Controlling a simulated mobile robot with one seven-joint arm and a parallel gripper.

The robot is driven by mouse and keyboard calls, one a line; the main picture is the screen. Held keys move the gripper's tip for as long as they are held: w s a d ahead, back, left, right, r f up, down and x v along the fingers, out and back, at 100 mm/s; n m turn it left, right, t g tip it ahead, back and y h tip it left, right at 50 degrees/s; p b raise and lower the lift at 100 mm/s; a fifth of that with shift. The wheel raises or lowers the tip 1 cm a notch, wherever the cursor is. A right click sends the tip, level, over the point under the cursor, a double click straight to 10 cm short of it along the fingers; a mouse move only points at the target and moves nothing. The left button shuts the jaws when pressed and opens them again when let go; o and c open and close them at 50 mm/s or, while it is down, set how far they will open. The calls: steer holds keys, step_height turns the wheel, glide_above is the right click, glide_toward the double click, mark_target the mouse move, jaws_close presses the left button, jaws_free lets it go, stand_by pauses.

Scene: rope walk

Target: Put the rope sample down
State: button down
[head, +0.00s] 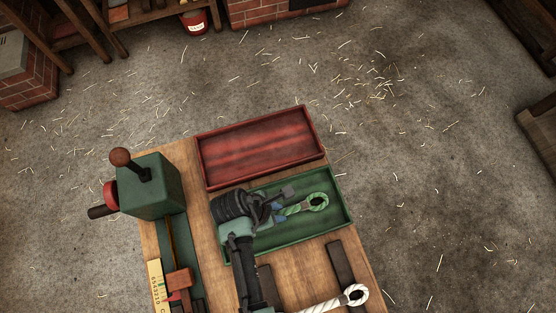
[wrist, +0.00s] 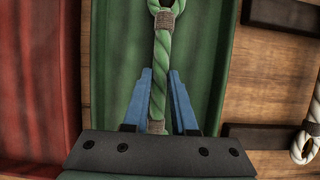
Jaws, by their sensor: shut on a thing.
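The rope sample (head: 315,202) is a short green rope with a looped, bound eye at one end. In the wrist view the rope (wrist: 161,65) runs up from between the blue fingers of my gripper (wrist: 159,100). My gripper (head: 279,211) is shut on the rope's near part, over the green tray (head: 341,192). I cannot tell whether the rope touches the tray floor. The rope's held end is partly hidden by my gripper.
An empty red tray (head: 260,148) lies beside the green one on the wooden bench (head: 158,243). A white looped rope (head: 345,298) lies across dark strips at the front. A green machine with a lever (head: 150,185) stands at the bench's left.

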steer(key=shift+f, duration=0.2)
steer(key=shift+f, duration=0.1)
steer(key=c, duration=0.7)
jaws_free()
